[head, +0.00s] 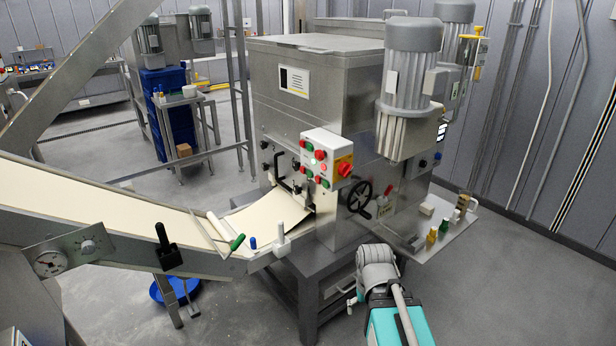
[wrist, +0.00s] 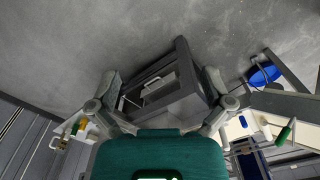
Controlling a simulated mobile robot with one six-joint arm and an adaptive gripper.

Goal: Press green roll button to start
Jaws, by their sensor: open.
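A white control box (head: 318,152) is mounted on the front of the steel pasta machine (head: 310,85). It bears several small red and green buttons, among them green ones at its upper left (head: 309,146) and lower left (head: 309,173). The labels are too small to read, so I cannot tell which is the roll button. My gripper (wrist: 162,88) is open and empty in the wrist view, its fingers spread on either side of the machine's dark stand. In the head view my arm is low at the front right, below and apart from the box. The buttons are not identifiable in the wrist view.
A red rotary switch on yellow (head: 344,169) is on the box's right side. A black handwheel (head: 360,199) sits below it. A side shelf (head: 445,225) holds small parts. A conveyor (head: 110,208) with pale dough runs in from the left. Grey floor is open at the right.

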